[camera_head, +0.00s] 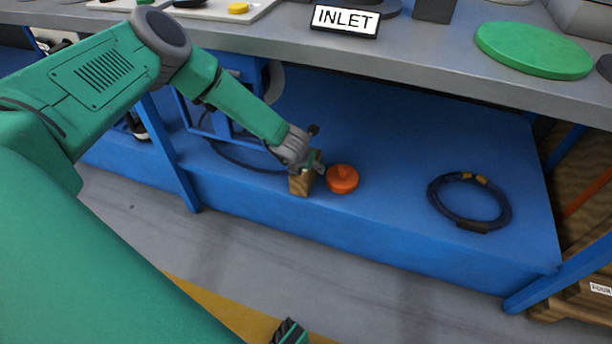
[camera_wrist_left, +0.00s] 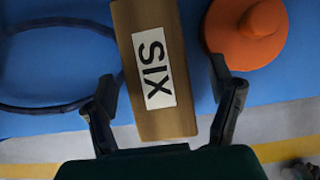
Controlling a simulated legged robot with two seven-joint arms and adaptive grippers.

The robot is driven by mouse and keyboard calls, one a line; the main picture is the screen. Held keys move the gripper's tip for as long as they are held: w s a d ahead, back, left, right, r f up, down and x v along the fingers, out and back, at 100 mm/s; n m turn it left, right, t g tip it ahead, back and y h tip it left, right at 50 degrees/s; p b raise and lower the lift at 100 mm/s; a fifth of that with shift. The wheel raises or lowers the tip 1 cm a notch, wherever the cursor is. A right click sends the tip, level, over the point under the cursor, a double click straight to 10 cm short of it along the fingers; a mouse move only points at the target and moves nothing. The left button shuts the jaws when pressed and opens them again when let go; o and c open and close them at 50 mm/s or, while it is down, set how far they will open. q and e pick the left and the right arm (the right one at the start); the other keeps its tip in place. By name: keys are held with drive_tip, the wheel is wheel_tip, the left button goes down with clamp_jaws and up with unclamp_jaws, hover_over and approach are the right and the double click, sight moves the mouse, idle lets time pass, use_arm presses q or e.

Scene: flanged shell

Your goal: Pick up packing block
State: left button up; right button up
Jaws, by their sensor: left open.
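The packing block appears as a wooden block (camera_head: 300,184) near the front edge of the blue lower shelf. In the left wrist view the block (camera_wrist_left: 186,100) carries a white label reading "SIX". My left gripper (camera_head: 309,160) is at the block's top in the head view and partly covers it. In the wrist view its open fingers (camera_wrist_left: 163,85) appear on either side of the block, with visible gaps. I cannot tell how far down the fingers reach.
An orange knobbed disc (camera_head: 342,179) sits close right of the block, near one finger. A coiled dark cable (camera_head: 470,201) lies farther right on the shelf (camera_head: 400,150). The grey bench (camera_head: 420,62) overhangs behind and holds a green disc (camera_head: 533,50) and an INLET sign (camera_head: 345,20).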

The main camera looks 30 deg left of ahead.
use_arm(q)
drive_tip(key=shift+b+x, duration=0.4)
drive_tip(key=shift+x, duration=0.75)
drive_tip(key=shift+a+f, duration=0.25)
drive_tip(key=shift+a, duration=0.1)
drive_tip(key=shift+d, duration=0.2)
drive_tip(key=shift+d, duration=0.15)
drive_tip(key=shift+a+f, duration=0.2)
drive_tip(key=c, duration=1.6)
drive_tip(key=shift+d+r, duration=0.1)
